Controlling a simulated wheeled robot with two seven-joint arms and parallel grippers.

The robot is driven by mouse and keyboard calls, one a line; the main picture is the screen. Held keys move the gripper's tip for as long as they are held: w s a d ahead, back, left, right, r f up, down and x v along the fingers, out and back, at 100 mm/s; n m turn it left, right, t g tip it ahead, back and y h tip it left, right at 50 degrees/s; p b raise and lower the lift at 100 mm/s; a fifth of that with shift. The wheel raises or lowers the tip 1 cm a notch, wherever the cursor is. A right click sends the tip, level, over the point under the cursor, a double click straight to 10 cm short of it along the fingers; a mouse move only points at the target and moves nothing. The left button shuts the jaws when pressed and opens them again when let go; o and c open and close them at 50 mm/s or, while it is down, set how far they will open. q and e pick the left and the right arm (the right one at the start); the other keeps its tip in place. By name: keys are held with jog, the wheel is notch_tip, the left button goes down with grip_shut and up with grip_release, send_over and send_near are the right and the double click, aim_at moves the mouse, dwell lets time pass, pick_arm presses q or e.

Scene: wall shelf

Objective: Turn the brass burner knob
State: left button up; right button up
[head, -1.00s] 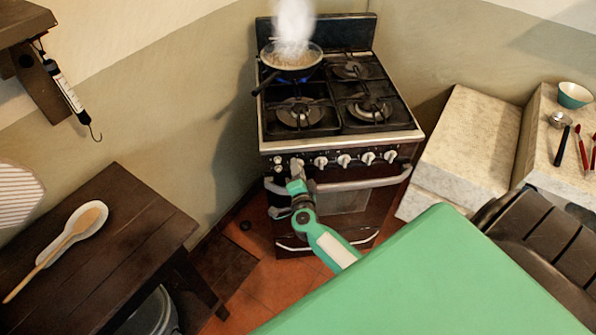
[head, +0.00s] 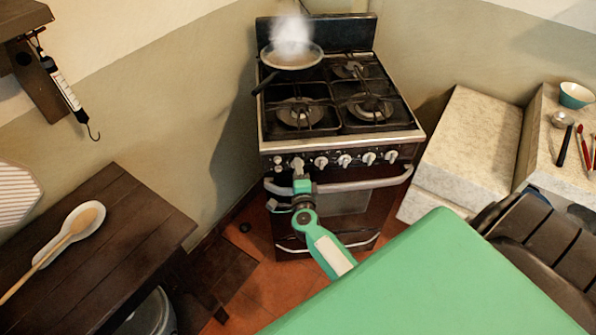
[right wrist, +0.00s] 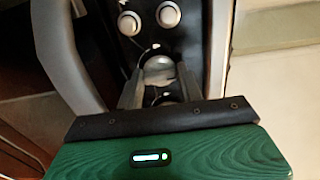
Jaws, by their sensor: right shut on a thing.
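The burner knob (right wrist: 160,68) sits at the left end of the knob row on the stove front; its colour looks silvery, and brass is hard to make out. My right gripper (head: 298,170) reaches up to it from below and is shut on it. In the right wrist view the two dark fingers (right wrist: 160,88) stand on either side of the knob. In the head view the gripper largely hides this knob. A frying pan (head: 291,57) gives off steam on the back left burner, and no flame shows under it. My left gripper is not in view.
More knobs (head: 345,160) line the stove front to the right. The oven handle (head: 365,181) runs just below them, close to my gripper. A stone counter (head: 465,140) stands at right, and a dark wooden table (head: 130,215) with a wooden spoon (head: 68,232) at left.

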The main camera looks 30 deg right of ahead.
jog(key=o, duration=1)
jog(key=shift+s, duration=0.1)
jog(key=b+v, duration=0.2)
jog(key=v, duration=1.1)
jog(key=shift+s+a, duration=0.15)
jog(key=shift+s, duration=0.15)
jog(key=s+a+f+n+g+y, duration=0.1)
jog(key=a+f+n+y, duration=0.3)
jog(key=f, duration=0.5)
jog(key=s+a+f+n+y, duration=0.1)
jog(key=a+f+n+y, duration=0.1)
jog(key=f+n, duration=0.45)
jog(key=s+a+f+n+g+y, duration=0.25)
jog(key=s+f, duration=0.25)
jog(key=f, duration=0.4)
jog(key=s+a+f+n+g+y, duration=0.15)
jog(key=s+f+n, duration=0.25)
jog(key=f, duration=0.5)
jog(key=s+d+f+n+g, duration=0.2)
jog(key=s+f, duration=0.3)
jog(key=s, duration=0.4)
jog(key=s+d+f+n+g+h, duration=0.1)
jog(key=s+f+n+g, duration=0.3)
jog(key=s, duration=0.5)
jog(key=s+d+f+n+g, duration=0.3)
jog(key=s+f, duration=0.4)
jog(key=s, duration=0.3)
jog(key=shift+f+g+h, duration=0.25)
jog(key=shift+g+h, duration=0.15)
jog(key=shift+g, duration=0.1)
